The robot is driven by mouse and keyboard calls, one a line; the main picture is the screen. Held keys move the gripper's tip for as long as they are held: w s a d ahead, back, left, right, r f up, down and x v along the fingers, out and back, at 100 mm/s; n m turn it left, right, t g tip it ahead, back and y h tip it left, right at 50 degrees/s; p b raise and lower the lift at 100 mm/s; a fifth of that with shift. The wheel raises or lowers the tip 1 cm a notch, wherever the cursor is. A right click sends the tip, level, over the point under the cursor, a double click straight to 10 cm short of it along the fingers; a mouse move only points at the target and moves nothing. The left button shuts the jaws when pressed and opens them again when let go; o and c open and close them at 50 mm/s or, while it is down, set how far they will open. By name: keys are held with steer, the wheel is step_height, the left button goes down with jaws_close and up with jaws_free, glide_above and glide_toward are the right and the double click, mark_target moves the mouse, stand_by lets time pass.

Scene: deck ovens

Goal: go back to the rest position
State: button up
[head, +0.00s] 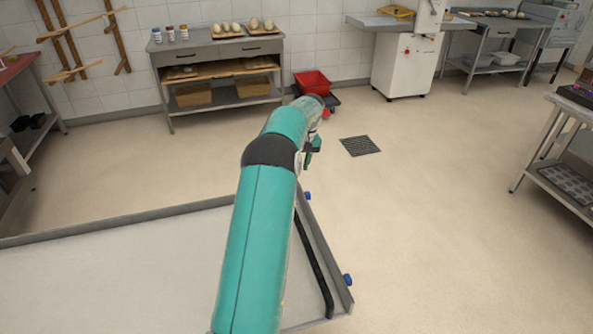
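My arm reaches forward from the bottom middle of the head view, teal with a dark joint band. Its far end, with my gripper (312,150), bends down to the right above the open floor. The fingers are small and partly hidden by the arm, so I cannot tell if they are open or shut. I see no object in them.
A grey workbench (213,50) with loaves on trays stands by the back wall. A red crate (312,83) is beside it. A white machine (405,68) and steel tables are at the right. The floor (430,210) is clear around a drain grate (360,146).

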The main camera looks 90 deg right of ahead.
steer(key=shift+w, duration=0.1)
stand_by(0.5)
